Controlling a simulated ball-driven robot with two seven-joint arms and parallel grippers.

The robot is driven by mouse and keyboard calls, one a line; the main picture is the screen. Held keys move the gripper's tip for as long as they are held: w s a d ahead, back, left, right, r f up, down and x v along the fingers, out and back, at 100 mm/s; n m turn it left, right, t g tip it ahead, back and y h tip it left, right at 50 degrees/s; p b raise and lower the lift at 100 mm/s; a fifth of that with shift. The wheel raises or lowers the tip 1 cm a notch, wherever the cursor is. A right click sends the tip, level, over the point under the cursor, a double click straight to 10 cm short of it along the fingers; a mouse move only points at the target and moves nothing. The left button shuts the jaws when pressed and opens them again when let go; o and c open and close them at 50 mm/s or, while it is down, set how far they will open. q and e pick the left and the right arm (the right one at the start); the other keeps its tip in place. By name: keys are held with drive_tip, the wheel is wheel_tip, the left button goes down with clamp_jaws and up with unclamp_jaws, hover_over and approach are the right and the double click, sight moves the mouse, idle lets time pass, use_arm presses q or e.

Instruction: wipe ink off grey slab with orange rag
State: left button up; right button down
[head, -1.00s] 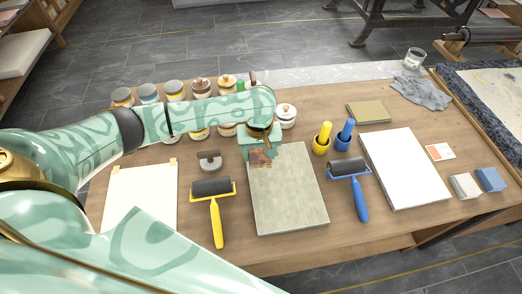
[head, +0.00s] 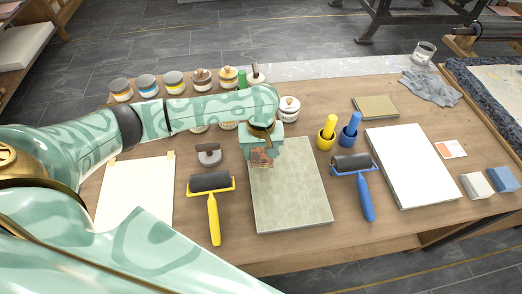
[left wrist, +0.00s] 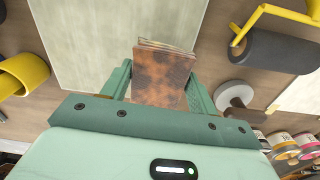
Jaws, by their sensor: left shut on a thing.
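The grey slab (head: 295,195) lies flat on the wooden table, mottled grey-green, with no distinct ink patch that I can make out. My left gripper (head: 262,150) is over its far left corner. It is shut on a folded, rust-orange rag (head: 262,158) with dark brown blotches. In the left wrist view the rag (left wrist: 163,78) sits between both fingers, with the slab (left wrist: 100,35) beyond it. I cannot tell whether the rag touches the slab. The arm and gripper hide part of the far corner area. My right gripper is not in view.
A yellow roller (head: 211,185) lies left of the slab, a blue roller (head: 352,163) right of it. A yellow cup (head: 325,142) and a blue cup (head: 347,143) stand beyond. Ink jars (head: 147,86) line the back. A white slab (head: 408,165) lies at right.

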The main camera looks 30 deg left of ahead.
use_arm(q)
drive_tip(key=shift+f, duration=0.4)
drive_tip(key=shift+f, duration=0.6)
